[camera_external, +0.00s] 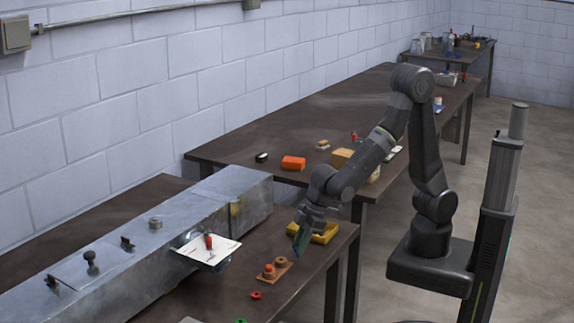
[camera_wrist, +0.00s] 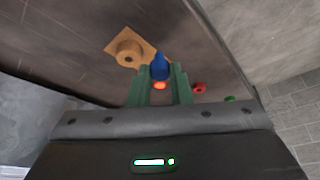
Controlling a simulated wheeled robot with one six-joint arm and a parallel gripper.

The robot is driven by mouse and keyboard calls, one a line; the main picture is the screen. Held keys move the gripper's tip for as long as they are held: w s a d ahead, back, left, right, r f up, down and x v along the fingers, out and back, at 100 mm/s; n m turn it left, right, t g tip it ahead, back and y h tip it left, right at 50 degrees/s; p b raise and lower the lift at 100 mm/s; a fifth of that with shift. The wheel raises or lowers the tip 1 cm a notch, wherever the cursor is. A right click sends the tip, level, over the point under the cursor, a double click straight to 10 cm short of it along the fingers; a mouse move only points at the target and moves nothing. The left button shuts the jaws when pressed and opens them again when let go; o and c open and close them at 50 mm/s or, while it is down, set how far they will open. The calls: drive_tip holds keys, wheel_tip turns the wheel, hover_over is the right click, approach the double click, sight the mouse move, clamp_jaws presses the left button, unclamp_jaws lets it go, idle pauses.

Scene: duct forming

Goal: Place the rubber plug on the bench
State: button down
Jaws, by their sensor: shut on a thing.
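My gripper (camera_wrist: 160,78) is shut, its green fingers on either side of a small blue tapered piece with an orange-red end. I take this piece to be the rubber plug (camera_wrist: 160,66), though its material cannot be told. In the external view my gripper (camera_external: 300,247) points down above the near bench (camera_external: 318,264), beside the yellow tray, and the held piece cannot be made out. The bench also shows dark below the gripper in the wrist view (camera_wrist: 65,45).
Red (camera_external: 256,295) and green (camera_external: 240,321) rings lie nearer. A yellow tray (camera_external: 327,236) is behind. A metal duct (camera_external: 135,240) with a white sheet (camera_external: 212,250) lies left.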

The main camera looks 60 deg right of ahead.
drive_tip(key=shift+f, duration=2.55)
drive_tip(key=shift+f+b, duration=0.2)
drive_tip(key=shift+b, duration=0.15)
drive_tip(key=c, duration=1.3)
unclamp_jaws()
drive_tip(key=shift+r, duration=0.1)
drive_tip(key=shift+d+r+p, duration=0.1)
drive_tip(key=shift+r+p, duration=0.2)
drive_tip(key=shift+r, duration=0.15)
drive_tip(key=v, duration=1.1)
drive_tip(key=shift+s+d+r, duration=0.1)
drive_tip(key=shift+s+r, duration=0.05)
drive_tip(key=shift+s, duration=0.05)
drive_tip(key=shift+o, duration=0.3)
